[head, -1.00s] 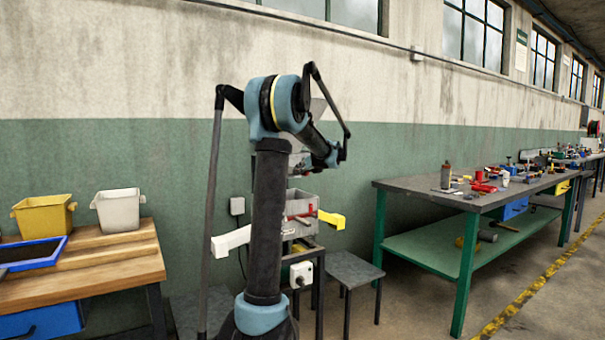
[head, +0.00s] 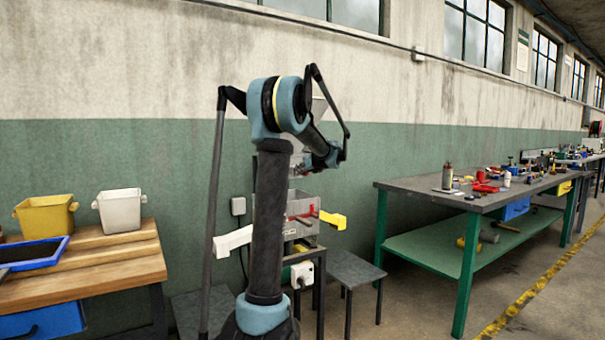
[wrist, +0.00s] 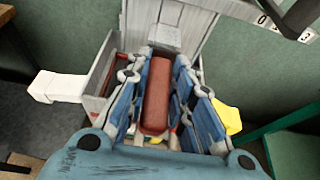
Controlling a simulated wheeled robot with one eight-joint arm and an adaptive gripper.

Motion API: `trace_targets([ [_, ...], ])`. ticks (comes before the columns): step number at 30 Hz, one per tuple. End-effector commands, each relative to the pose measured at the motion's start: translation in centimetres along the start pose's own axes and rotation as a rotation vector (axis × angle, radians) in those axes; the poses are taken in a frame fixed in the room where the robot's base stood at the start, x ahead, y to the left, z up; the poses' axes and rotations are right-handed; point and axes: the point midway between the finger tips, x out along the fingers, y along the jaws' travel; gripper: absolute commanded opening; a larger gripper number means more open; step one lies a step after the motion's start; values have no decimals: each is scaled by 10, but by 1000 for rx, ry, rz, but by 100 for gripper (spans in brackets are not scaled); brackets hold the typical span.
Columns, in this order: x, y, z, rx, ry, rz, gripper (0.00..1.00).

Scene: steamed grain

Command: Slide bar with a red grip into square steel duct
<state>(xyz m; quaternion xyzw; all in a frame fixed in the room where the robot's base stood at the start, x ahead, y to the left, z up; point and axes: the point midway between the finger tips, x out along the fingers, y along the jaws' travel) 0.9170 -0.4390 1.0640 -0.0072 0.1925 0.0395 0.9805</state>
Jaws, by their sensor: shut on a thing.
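My gripper (wrist: 165,62) fills the middle of the wrist view, with blue jointed fingers on both sides of a red grip (wrist: 156,95). It is shut on this grip, which is long and rounded. The bar beyond the grip cannot be made out clearly. A grey steel machine (wrist: 98,78) with upright walls lies just beyond the fingers; it also shows in the head view (head: 298,205), partly behind my arm. I cannot tell which part of it is the square duct, or whether the bar touches it.
A white chute (head: 232,240) sticks out left of the machine and a yellow one (head: 333,220) right. A small dark table (head: 355,268) stands to the right. A wooden bench (head: 120,255) with bins is at left, a long green-legged workbench (head: 425,190) at right.

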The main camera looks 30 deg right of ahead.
Motion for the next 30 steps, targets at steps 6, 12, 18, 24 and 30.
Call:
trace_targets([
  [6,3,0,2,0,-1,0,0],
  [12,6,0,3,0,-1,0,0],
  [18,9,0,4,0,-1,0,0],
  [24,9,0,4,0,-1,0,45],
  [30,9,0,3,0,0,0,45],
])
